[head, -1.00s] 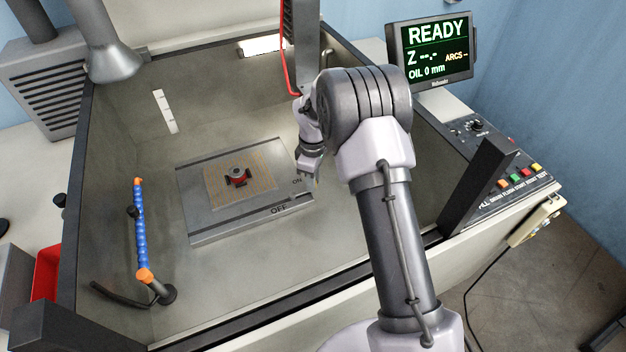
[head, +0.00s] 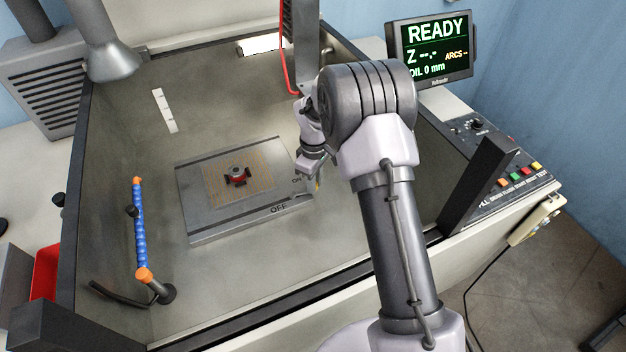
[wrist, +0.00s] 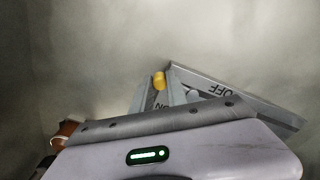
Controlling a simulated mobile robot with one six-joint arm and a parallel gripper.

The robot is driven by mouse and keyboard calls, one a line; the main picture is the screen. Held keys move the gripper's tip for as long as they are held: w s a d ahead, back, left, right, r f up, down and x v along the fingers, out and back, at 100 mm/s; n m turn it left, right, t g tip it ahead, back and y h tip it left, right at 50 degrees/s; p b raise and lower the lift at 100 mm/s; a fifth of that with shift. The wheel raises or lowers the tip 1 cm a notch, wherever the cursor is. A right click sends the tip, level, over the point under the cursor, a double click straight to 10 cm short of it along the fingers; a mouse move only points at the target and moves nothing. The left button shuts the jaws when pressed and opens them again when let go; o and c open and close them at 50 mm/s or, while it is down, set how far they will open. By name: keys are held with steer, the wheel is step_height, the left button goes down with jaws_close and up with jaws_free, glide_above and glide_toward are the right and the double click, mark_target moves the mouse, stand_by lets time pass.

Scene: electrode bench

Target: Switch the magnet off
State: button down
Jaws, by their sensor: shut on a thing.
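The magnetic chuck (head: 215,230) is a flat grey block in the tank, marked ON and OFF on its front right side; the wrist view shows its OFF face (wrist: 240,95). A yellow-tipped lever handle (wrist: 159,80) sits between my fingers in the wrist view, just beyond the chuck's edge near the ON mark. My gripper (wrist: 162,92) is shut on this handle. In the head view my gripper (head: 314,183) is at the chuck's right end, nearer ON than OFF. My wrist hides part of the lever.
A dark and red workpiece (head: 237,176) stands on the chuck's grid. A blue and orange hose (head: 140,235) stands at the tank's left. A vertical machine head (head: 300,45) hangs behind my wrist. The monitor (head: 436,48) reads READY. The tank floor before the chuck is clear.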

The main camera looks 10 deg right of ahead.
steer(key=s+m, duration=0.1)
steer(key=m, duration=0.2)
steer(key=s+m+b, duration=0.1)
steer(key=shift+s+a, duration=0.25)
steer(key=shift+s, duration=0.05)
steer(key=s+m, duration=0.1)
steer(key=m, duration=0.1)
steer(key=s+a+m+b, duration=0.1)
steer(key=m, duration=0.2)
steer(key=shift+s+a, duration=0.1)
steer(key=shift+a, duration=0.1)
steer(key=a+m, duration=0.1)
steer(key=m, duration=0.1)
steer(key=s+a+m+b, duration=0.1)
steer(key=m, duration=0.1)
steer(key=shift+s, duration=0.15)
steer(key=shift+s+a+m+b, duration=0.25)
steer(key=shift+a+m+b, duration=0.45)
steer(key=shift+m, duration=0.7)
steer(key=c, duration=1.3)
jaws_free()
